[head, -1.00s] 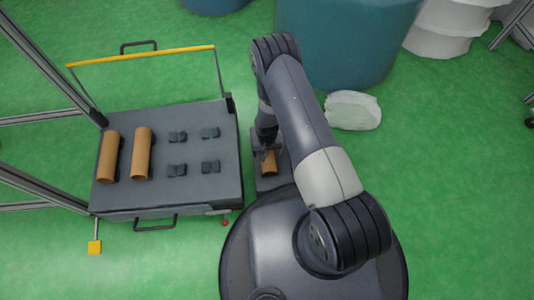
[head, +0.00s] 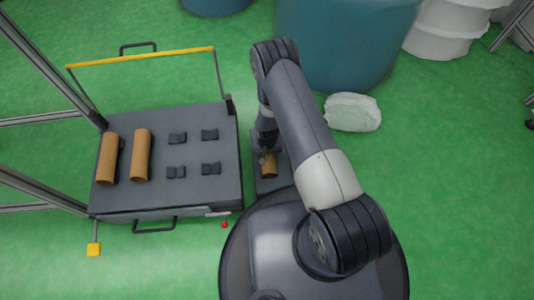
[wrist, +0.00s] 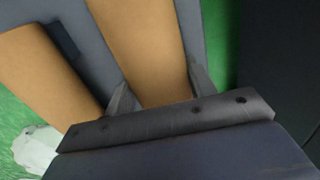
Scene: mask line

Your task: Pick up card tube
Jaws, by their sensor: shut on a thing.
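My gripper (wrist: 162,90) is shut on a brown card tube (wrist: 142,45), with one finger on each side of it in the wrist view. In the head view part of this tube (head: 269,167) shows below my gripper (head: 264,154), over a small grey platform (head: 270,185) beside the cart. Much of it is hidden by my arm. A second card tube (wrist: 42,65) lies to the left in the wrist view, apart from the fingers.
The grey cart (head: 222,150) has a yellow bar (head: 140,57) and several small dark blocks on top. A large blue-green bin (head: 345,50) stands behind my arm, with a white bag (head: 352,112) on the floor nearby. Green floor (head: 450,180) is clear at right.

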